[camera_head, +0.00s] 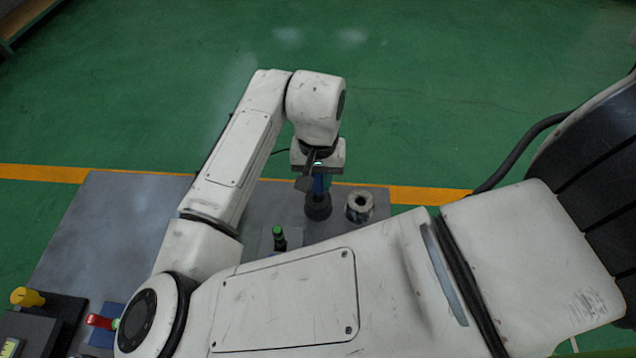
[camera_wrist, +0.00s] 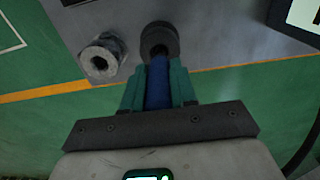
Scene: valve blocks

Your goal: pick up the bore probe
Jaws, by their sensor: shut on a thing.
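The bore probe (camera_wrist: 158,88) shows as a blue shaft between the green fingers of my gripper (camera_wrist: 158,78) in the wrist view. My gripper is shut on it. The shaft meets a black round piece with a dark hole or recess (camera_wrist: 159,40); I cannot tell whether that is a holder or part of the probe. In the head view, my gripper (camera_head: 318,175) points down over the far right part of the table. The blue shaft (camera_head: 319,186) shows just below it, above the black piece (camera_head: 318,208). The fingers mostly hide the probe.
A metal hex fitting (camera_head: 359,206) stands close right of the black piece. A green-topped peg (camera_head: 279,238) stands nearer. The grey table's (camera_head: 110,225) left part is bare.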

